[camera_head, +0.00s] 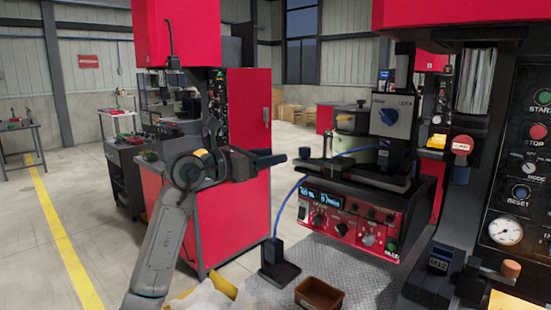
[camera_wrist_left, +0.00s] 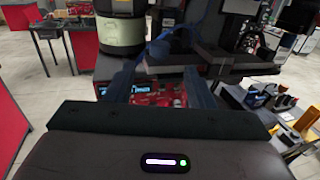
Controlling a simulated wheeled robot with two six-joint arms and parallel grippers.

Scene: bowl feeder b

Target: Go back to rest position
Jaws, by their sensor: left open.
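My left gripper (camera_head: 274,160) reaches in from the left in the head view, held in the air left of the bowl feeder, pointing toward it. In the left wrist view, the two dark fingers of this gripper (camera_wrist_left: 162,84) stand apart with nothing between them. The bowl feeder's control box (camera_head: 350,222) has a red front with knobs and a blue display. The box also shows between and behind the fingers in the left wrist view (camera_wrist_left: 148,98). A pale green bowl (camera_wrist_left: 120,38) sits above it, partly hidden in the head view. My right gripper is not in view.
A large machine panel (camera_head: 520,170) with buttons and a gauge stands close on the right. A red cabinet (camera_head: 240,120) stands behind my left arm. A brown bin (camera_head: 319,294) and a black stand (camera_head: 278,262) are low in front. Open air lies around the gripper.

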